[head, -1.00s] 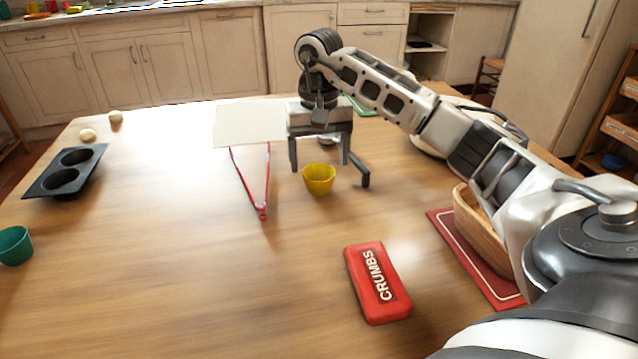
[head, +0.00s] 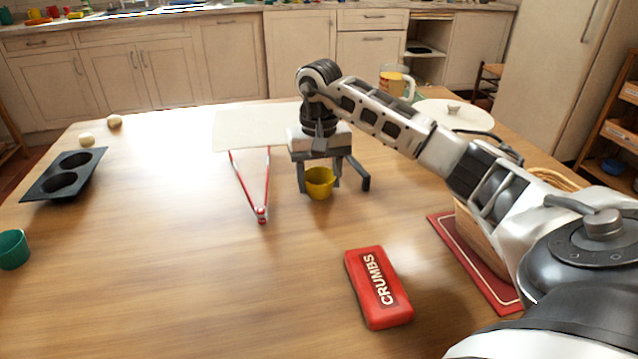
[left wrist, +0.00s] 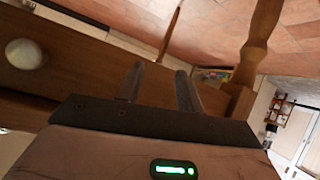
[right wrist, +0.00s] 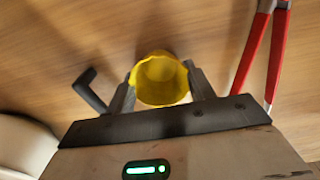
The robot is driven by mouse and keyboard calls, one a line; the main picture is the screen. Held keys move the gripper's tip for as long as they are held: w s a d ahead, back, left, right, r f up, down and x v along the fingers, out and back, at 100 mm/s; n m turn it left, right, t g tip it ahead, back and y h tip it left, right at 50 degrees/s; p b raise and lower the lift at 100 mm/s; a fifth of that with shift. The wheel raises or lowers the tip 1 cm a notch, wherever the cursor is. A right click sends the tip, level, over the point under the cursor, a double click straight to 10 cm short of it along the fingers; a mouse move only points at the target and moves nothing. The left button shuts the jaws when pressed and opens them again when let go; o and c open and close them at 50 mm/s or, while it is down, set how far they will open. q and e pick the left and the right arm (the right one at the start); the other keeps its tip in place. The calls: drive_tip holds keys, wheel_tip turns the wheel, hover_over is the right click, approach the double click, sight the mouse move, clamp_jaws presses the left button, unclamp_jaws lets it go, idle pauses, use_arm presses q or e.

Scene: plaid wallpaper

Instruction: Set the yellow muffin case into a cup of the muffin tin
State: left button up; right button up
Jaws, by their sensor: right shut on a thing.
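The yellow muffin case (head: 320,190) is on the wooden table or just above it; I cannot tell which. My right gripper (head: 319,184) comes down over it and is shut on it, a finger at each side. In the right wrist view the yellow case (right wrist: 162,82) sits between the fingertips, its open mouth visible. The dark muffin tin (head: 30,187) lies at the table's far left, with two empty cups showing. My left gripper is out of the head view; in the left wrist view its fingers (left wrist: 160,80) are apart with nothing between them.
Red-handled tongs (head: 261,214) lie just left of the right gripper, by a pale board (head: 240,135). A red CRUMBS box (head: 378,288) is in front. A teal cup (head: 12,250) is at left, with two small pale balls (head: 87,140) behind the tin. The left-centre table is clear.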

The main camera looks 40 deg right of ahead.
drive_tip(key=shift+r, duration=0.15)
